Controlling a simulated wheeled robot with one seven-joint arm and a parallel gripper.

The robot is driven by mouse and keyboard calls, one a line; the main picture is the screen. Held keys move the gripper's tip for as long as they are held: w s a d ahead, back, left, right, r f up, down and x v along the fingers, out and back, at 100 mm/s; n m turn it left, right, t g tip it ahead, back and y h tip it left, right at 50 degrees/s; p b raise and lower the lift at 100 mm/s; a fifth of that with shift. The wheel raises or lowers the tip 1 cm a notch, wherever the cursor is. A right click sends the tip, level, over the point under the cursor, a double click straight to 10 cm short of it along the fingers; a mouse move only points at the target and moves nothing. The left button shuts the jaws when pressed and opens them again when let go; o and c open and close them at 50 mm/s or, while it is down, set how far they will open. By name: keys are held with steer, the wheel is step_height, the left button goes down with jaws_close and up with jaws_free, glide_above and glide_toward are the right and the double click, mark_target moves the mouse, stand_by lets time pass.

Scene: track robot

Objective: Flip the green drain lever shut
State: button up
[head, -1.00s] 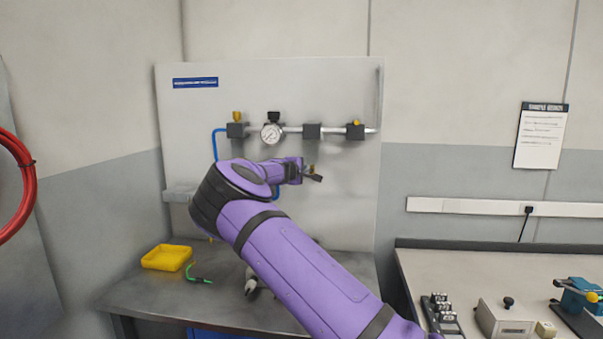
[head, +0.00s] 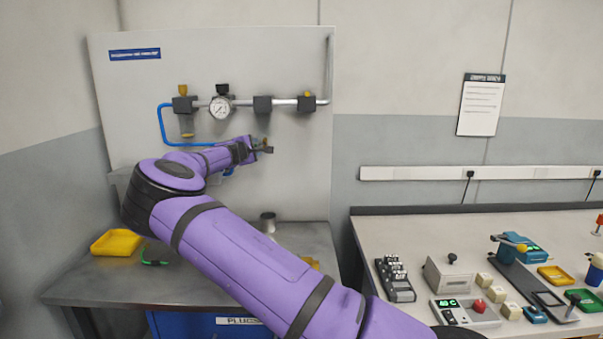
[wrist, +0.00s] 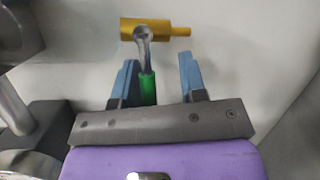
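In the wrist view the drain lever has a green grip (wrist: 148,88) on a bent metal stem, which joins a brass valve body (wrist: 155,28) on the pale panel. My gripper (wrist: 157,80) is open, with its two blue-grey fingers apart. The green grip lies between them, closer to the left finger; whether it touches that finger I cannot tell. In the head view my gripper (head: 265,149) is in front of the panel below the pipe, with a small bit of brass showing beside it. The green grip is not discernible there.
The panel (head: 297,60) carries a pipe with a gauge (head: 220,107), dark blocks and a blue hose (head: 162,125). A yellow tray (head: 117,243) and a metal cup (head: 267,222) stand on the bench below. A second bench (head: 400,228) with several devices is at the right.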

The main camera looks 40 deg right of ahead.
steer(key=v, duration=1)
steer(key=s+d+f+m+g+y, duration=0.25)
steer(key=s+d+m+g, duration=0.3)
steer(key=s+d, duration=0.55)
steer(key=s+a+m+g+y, duration=0.1)
steer(key=s+m+y, duration=0.4)
steer(key=s, duration=0.9)
steer(key=shift+a+y, duration=0.35)
steer(key=shift+a, duration=0.05)
steer(key=shift+f, duration=0.1)
steer(key=shift+c, duration=0.2)
